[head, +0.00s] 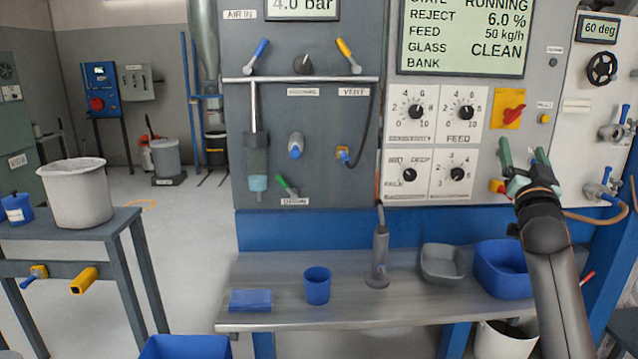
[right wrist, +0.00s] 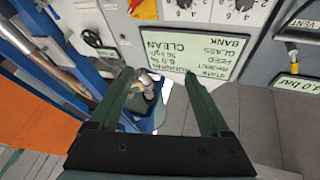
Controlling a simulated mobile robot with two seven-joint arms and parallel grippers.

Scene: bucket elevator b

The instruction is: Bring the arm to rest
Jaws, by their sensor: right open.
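My right arm comes up from the lower right in the head view. Its gripper (head: 524,158) has two green fingers that stand apart and point up in front of the control panel (head: 436,135), right of its knobs. In the right wrist view the gripper (right wrist: 165,95) is open, with nothing between the fingers. Past them show part of the panel's display (right wrist: 207,42) and grey floor or wall, seen upside down. I cannot tell whether the fingers touch the panel. My left gripper is not in view.
A steel shelf (head: 345,313) below the panel holds a blue cup (head: 317,286), a blue flat block (head: 250,300), a grey tray (head: 443,262) and a blue bin (head: 503,268). A table with a white bucket (head: 77,195) stands left. Valves (head: 603,192) stick out at right.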

